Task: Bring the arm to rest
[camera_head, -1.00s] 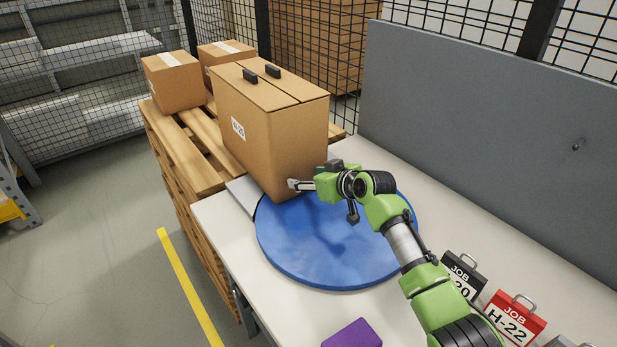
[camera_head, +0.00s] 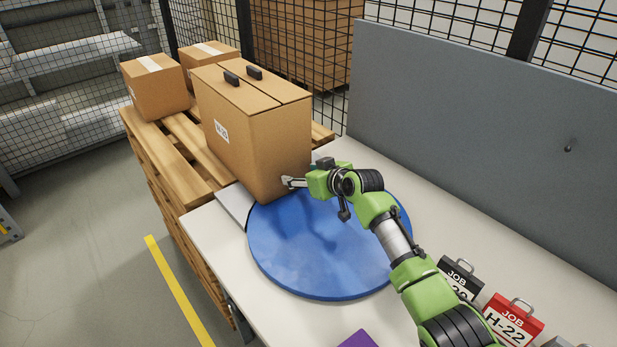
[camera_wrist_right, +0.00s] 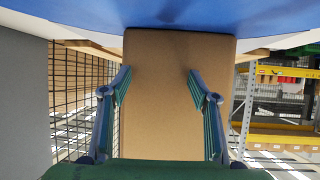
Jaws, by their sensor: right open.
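My right arm comes in from the lower right over the blue round disc (camera_head: 300,262) on the bench. My right gripper (camera_head: 290,182) is open and empty, close to the lower right part of the big cardboard box (camera_head: 262,140). In the right wrist view the two fingers (camera_wrist_right: 160,92) are spread, with the box face (camera_wrist_right: 161,110) behind the gap between them. I cannot tell whether a fingertip touches the box. My left gripper is not in view.
The box stands at the disc's far side by a wooden pallet (camera_head: 160,152) with smaller boxes (camera_head: 154,88). A grey panel (camera_head: 480,130) rises behind the bench. Black (camera_head: 457,278) and red job tags (camera_head: 514,320) lie by my forearm; a purple block (camera_head: 358,340) is in front.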

